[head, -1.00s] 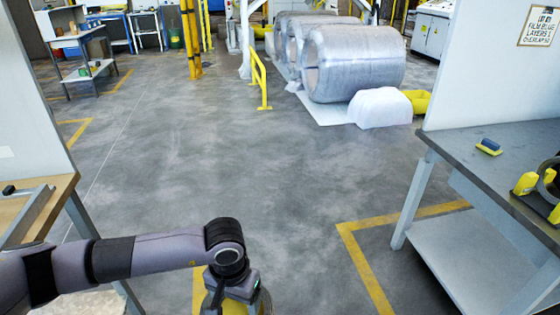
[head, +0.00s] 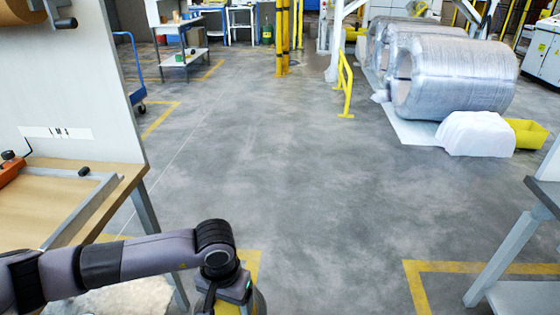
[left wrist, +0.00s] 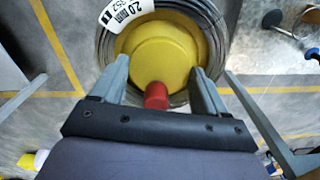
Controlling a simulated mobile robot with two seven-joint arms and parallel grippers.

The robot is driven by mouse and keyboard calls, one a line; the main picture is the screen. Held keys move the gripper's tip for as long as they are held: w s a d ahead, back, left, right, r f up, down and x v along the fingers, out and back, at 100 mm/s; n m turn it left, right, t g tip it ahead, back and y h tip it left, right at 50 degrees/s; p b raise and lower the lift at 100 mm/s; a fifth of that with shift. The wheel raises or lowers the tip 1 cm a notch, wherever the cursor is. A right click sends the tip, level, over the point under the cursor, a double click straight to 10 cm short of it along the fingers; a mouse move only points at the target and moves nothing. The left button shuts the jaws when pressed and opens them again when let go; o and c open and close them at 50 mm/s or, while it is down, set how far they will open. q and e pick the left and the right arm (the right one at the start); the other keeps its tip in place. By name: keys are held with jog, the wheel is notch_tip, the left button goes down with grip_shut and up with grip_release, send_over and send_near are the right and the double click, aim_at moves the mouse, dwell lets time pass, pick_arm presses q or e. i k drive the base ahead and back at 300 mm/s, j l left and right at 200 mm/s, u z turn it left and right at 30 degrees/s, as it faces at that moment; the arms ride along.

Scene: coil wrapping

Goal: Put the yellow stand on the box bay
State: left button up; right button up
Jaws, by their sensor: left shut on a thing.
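The yellow stand (left wrist: 152,48) shows in the left wrist view as a round yellow body with a red knob (left wrist: 156,96) at its near side. A coil of grey wire (left wrist: 97,30) with a white printed tag (left wrist: 125,12) surrounds it. My left gripper (left wrist: 160,72) is shut on the stand, one finger on each side. In the head view my left gripper (head: 232,300) is at the bottom edge, and only a sliver of yellow shows beside it. My right gripper is in neither view. Yellow floor lines (head: 415,285) mark bays; I cannot tell which is the box bay.
A wooden-topped bench (head: 60,195) stands close at left, and a grey bench (head: 545,190) at the right edge. Wrapped coils (head: 455,80) lie at the back right near a yellow rail (head: 346,85). The middle floor is clear.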

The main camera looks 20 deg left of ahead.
aim_at(54, 219)
jog(key=i+u, duration=0.2)
jog(key=u, duration=0.15)
jog(key=i+u, duration=0.7)
jog(key=u, duration=0.2)
